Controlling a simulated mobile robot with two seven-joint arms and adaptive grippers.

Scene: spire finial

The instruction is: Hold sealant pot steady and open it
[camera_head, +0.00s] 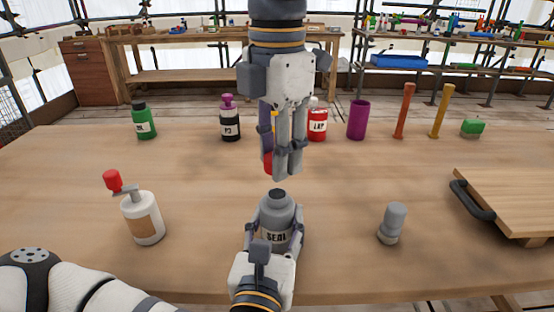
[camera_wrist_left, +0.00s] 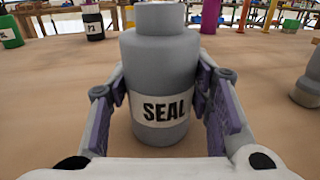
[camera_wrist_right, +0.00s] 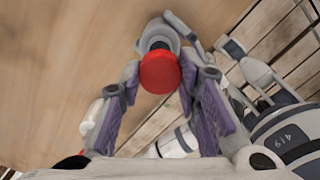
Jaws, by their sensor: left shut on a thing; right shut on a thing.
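The grey sealant pot (camera_head: 275,217), labelled SEAL, is upright near the front middle of the table. Its narrower neck is bare on top. My left gripper (camera_head: 273,232) is shut around its body from the near side; the pot also fills the middle of the left wrist view (camera_wrist_left: 162,75). My right gripper (camera_head: 282,172) points down above the pot, apart from it. It is shut on a red lid (camera_wrist_right: 160,72), which also shows between its fingers in the head view (camera_head: 268,162). In the right wrist view the lid partly hides the pot.
A white pump bottle with a red top (camera_head: 143,217) stands left, a small grey container (camera_head: 393,224) right. A wooden board with a dark handle (camera_head: 512,200) lies far right. Green (camera_head: 144,121), black (camera_head: 230,123) and red (camera_head: 317,122) bottles and a purple cup (camera_head: 357,120) stand behind.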

